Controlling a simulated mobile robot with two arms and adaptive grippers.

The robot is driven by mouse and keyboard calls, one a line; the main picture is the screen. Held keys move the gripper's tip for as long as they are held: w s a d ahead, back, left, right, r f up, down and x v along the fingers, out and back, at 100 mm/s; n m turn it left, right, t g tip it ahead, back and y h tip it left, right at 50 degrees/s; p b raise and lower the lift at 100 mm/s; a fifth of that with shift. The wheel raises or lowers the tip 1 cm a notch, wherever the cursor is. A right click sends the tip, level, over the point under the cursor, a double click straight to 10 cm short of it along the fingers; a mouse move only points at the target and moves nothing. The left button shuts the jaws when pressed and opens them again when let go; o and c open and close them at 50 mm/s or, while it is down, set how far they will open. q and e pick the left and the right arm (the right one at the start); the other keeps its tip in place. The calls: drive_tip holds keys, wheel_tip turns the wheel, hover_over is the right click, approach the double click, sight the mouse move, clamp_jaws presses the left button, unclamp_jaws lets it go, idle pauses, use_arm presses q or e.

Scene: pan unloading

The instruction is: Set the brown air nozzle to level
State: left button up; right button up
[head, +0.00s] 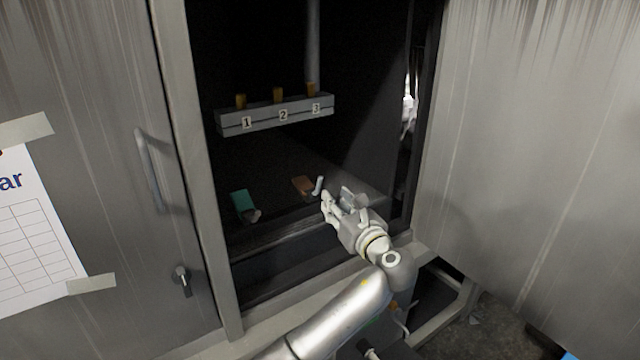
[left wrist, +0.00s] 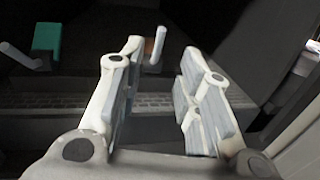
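The brown air nozzle (head: 302,186) sits low inside the dark open cabinet, with a light grey lever (head: 318,186) at its right side that points up with a slight tilt. In the left wrist view the brown nozzle (left wrist: 150,47) is mostly hidden behind a finger, and its lever (left wrist: 158,45) shows between the fingertips. My left gripper (head: 341,197) is open and empty, just right of and nearer than the lever, apart from it as far as I can tell. In the left wrist view its fingers (left wrist: 163,62) stand wide apart. My right gripper is not in view.
A green nozzle (head: 242,202) with a grey lever (head: 252,215) sits to the left. Above is a grey bar (head: 270,116) numbered 1 to 3 with orange pieces on top. The cabinet's sill (head: 285,285) and metal side panels frame the opening.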

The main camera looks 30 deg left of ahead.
sight(320, 184)
use_arm(q)
drive_tip(key=x, duration=1)
drive_tip(key=shift+w+a, duration=0.1)
drive_tip(key=shift+a, duration=0.05)
clamp_jaws()
drive_tip(key=shift+p, duration=0.3)
